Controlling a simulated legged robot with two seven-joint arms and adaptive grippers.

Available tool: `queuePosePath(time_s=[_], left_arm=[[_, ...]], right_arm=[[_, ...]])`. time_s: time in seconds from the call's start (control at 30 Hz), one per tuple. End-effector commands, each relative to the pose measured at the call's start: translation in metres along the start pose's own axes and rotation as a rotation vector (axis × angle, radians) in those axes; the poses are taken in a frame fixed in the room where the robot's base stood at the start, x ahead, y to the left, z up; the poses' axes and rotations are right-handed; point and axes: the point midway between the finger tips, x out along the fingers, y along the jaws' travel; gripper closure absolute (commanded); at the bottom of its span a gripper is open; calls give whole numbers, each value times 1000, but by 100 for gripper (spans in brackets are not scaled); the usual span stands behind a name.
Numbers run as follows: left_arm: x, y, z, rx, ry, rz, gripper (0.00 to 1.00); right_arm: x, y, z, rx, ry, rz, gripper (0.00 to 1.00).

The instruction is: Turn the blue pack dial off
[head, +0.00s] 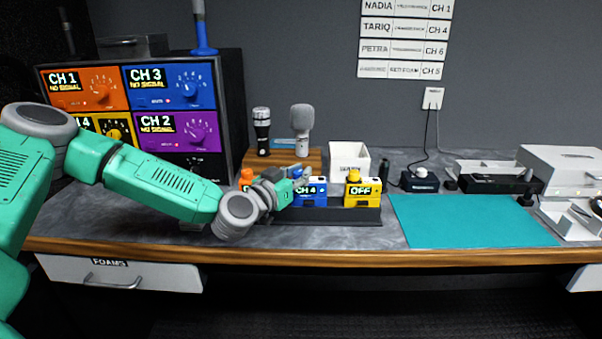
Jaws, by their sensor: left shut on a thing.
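The blue pack (310,200) stands in a dark tray (335,217) on the bench, and its small display reads CH 4. My left gripper (299,179) reaches in from the left and is shut at the top of this pack, on its dial. The fingers largely hide the dial. The yellow pack (362,200) stands just to the right with its yellow dial on top, and its display reads OFF. An orange pack (246,179) is mostly hidden behind my left wrist. My right gripper is not in view.
A rack with orange, blue, yellow and purple channel panels (168,85) stands at the left. Microphones (303,118) on a wooden block (318,159) and a white box (349,155) are behind the packs. A bare teal mat (470,222) lies to the right.

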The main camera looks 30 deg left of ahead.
Motion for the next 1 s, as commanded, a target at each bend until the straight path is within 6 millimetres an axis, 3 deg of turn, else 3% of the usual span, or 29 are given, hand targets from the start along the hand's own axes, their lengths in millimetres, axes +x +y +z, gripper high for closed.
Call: queuePosePath(time_s=[0.27, 0.3, 0.37, 0.77, 1.0], left_arm=[[-1, -1, 4, 1, -8, -2, 100], [-1, -1, 4, 1, -8, -2, 72], [-1, -1, 3, 1, -7, -2, 57], [-6, 0, 1, 1, -2, -2, 57], [-50, -1, 2, -2, -4, -2, 57]], right_arm=[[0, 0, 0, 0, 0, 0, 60], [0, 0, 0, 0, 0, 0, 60], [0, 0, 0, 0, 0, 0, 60], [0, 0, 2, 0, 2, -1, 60], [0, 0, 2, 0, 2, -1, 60]])
